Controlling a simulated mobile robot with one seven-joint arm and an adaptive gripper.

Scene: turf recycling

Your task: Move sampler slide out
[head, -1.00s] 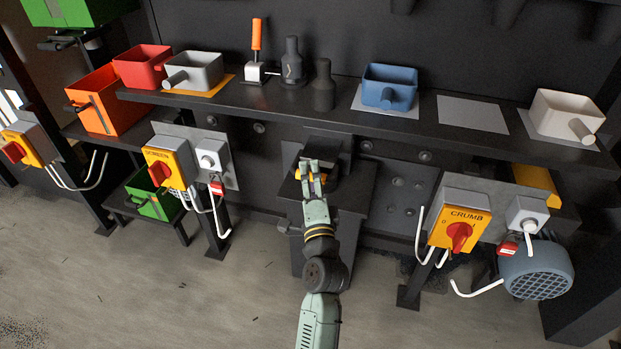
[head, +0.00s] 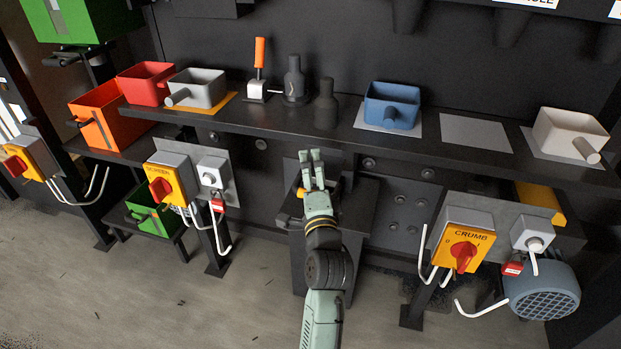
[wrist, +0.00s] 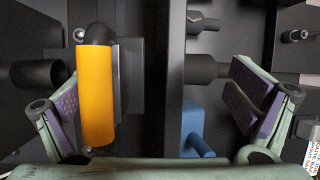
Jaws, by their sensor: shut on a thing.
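The sampler slide's orange cylindrical handle (wrist: 97,98) stands upright in the wrist view, between my gripper's two purple-padded fingers and much nearer the left one. Behind it is a dark plate. In the head view a small yellow-orange bit (head: 300,192) shows beside my wrist, at the dark sampler housing (head: 357,208) below the shelf. My gripper (head: 312,157) points at the housing there and hides part of it. My gripper is shut on the slide, though the contact is hard to see and the right finger looks well apart from the handle.
A dark shelf (head: 455,157) above holds a grey scoop (head: 203,88), a blue scoop (head: 392,104), a white scoop (head: 570,135) and dark bottles (head: 326,103). Yellow switch boxes flank the housing, including the CRUMB box (head: 463,243). The floor in front is open.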

